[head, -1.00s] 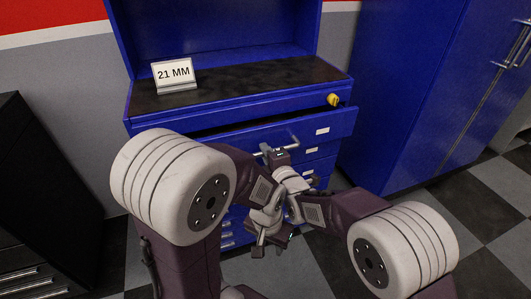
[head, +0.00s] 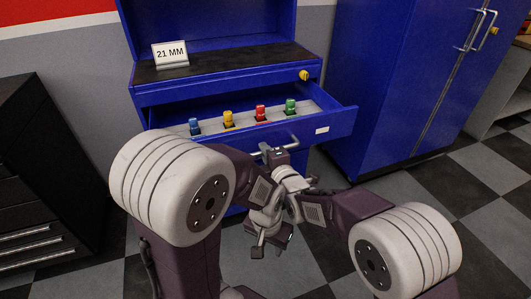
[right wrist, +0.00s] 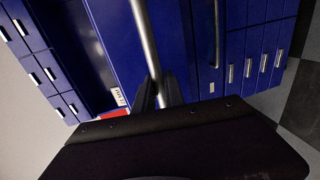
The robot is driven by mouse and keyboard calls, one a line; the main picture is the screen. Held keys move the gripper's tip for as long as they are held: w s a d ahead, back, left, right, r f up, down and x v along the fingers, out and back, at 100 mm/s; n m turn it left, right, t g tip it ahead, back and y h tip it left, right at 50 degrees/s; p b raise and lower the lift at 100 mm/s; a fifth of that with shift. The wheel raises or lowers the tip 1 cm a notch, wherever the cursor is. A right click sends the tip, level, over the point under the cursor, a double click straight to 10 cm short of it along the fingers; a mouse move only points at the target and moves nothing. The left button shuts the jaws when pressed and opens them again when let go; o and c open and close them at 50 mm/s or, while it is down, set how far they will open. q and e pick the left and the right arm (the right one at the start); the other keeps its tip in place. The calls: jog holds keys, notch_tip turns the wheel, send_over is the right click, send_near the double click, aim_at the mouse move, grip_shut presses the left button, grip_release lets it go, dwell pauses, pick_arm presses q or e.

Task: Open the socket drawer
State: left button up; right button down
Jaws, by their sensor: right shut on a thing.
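The socket drawer (head: 338,127) of the blue cabinet stands pulled well out, its inside showing. A blue socket (head: 195,127), a yellow socket (head: 228,120), a red socket (head: 260,113) and a green socket (head: 290,106) stand upright in a row in its grey tray. My right gripper (head: 267,151) is at the drawer front, shut on the bar handle (head: 292,138). In the right wrist view its dark fingers (right wrist: 158,92) close around the grey handle bar (right wrist: 146,40). My left gripper (head: 270,247) hangs lower, in front of the cabinet, holding nothing; its fingers look apart.
A "21 MM" sign (head: 171,54) stands on the dark worktop (head: 230,62) above the drawer. A yellow knob-like piece (head: 304,75) is on the cabinet's upper front. A tall blue cabinet (head: 385,90) stands at right, a black drawer chest (head: 40,170) at left. Checkered floor (head: 400,185) is free at right.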

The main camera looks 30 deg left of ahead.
jog(key=c, duration=1.4)
grip_release()
jog(key=b+v, duration=0.1)
jog(key=v, duration=0.8)
jog(key=shift+w, duration=0.1)
